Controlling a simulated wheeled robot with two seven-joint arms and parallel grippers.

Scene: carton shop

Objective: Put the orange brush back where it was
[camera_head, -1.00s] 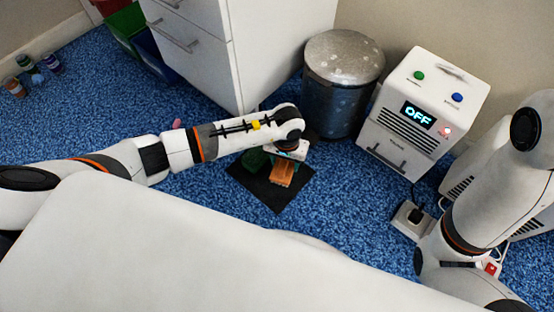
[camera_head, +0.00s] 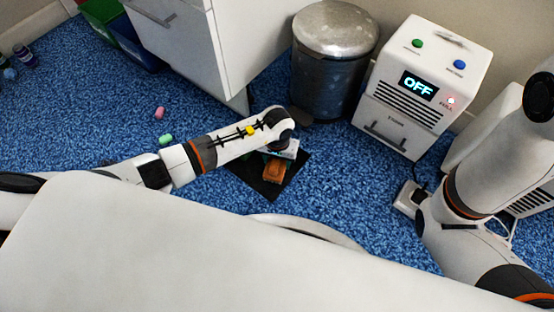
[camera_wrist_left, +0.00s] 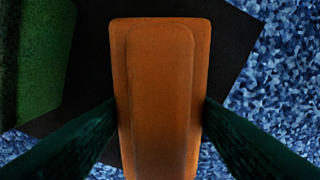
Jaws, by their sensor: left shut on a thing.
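The orange brush (camera_head: 274,170) is over the black mat (camera_head: 269,193) on the blue carpet in the head view. My left gripper (camera_head: 276,160) is above it, pointing down, partly hidden by its own wrist. In the left wrist view the brush (camera_wrist_left: 160,80) lies lengthwise between the two dark fingers of my left gripper (camera_wrist_left: 160,112), which press on both its sides. A green object (camera_wrist_left: 35,60) is at the left over the mat (camera_wrist_left: 90,75), apart from the brush. I cannot tell whether the brush touches the mat. My right gripper is out of view.
A metal bin (camera_head: 330,65) and a white machine reading OFF (camera_head: 420,90) stand behind. A white drawer cabinet (camera_head: 190,40) is at back left. A pink piece (camera_head: 159,113) and a light green piece (camera_head: 166,139) lie on the carpet. A power socket box (camera_head: 408,198) is right.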

